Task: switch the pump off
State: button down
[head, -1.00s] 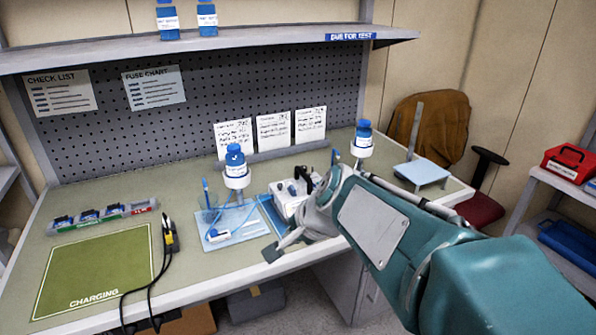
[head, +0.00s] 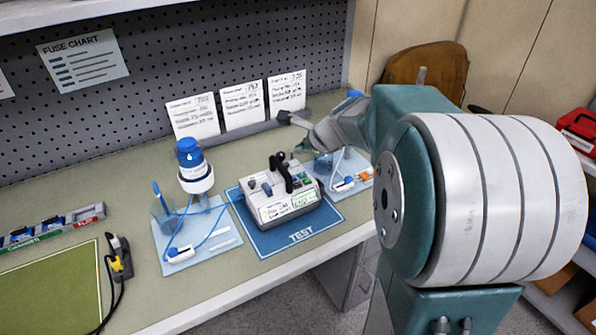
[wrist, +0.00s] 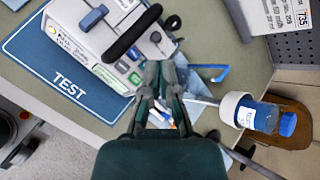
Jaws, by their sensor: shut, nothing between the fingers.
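The pump (head: 283,207) is a pale grey box on the blue TEST mat (head: 268,244). In the head view my gripper (head: 300,152) is at the pump's back right, partly hidden by my own arm.
A blue-capped bottle (head: 190,165) stands left of the pump, above a light blue tray (head: 172,262) with tubing. Another bottle (wrist: 262,117) is right of my gripper in the wrist view. Cards (head: 242,102) lean behind. The bench front is clear before the mat.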

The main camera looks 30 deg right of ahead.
send_over(299, 185)
notch_tip(299, 185, down, 7)
jog(key=shift+r, duration=0.1)
jog(key=shift+a+f, duration=0.15)
jog(key=shift+f, duration=0.55)
jog(key=shift+d+f, duration=0.2)
jog(key=shift+f, duration=0.1)
jog(key=shift+f, duration=0.1)
dwell(1.1)
jog(key=shift+f, duration=0.2)
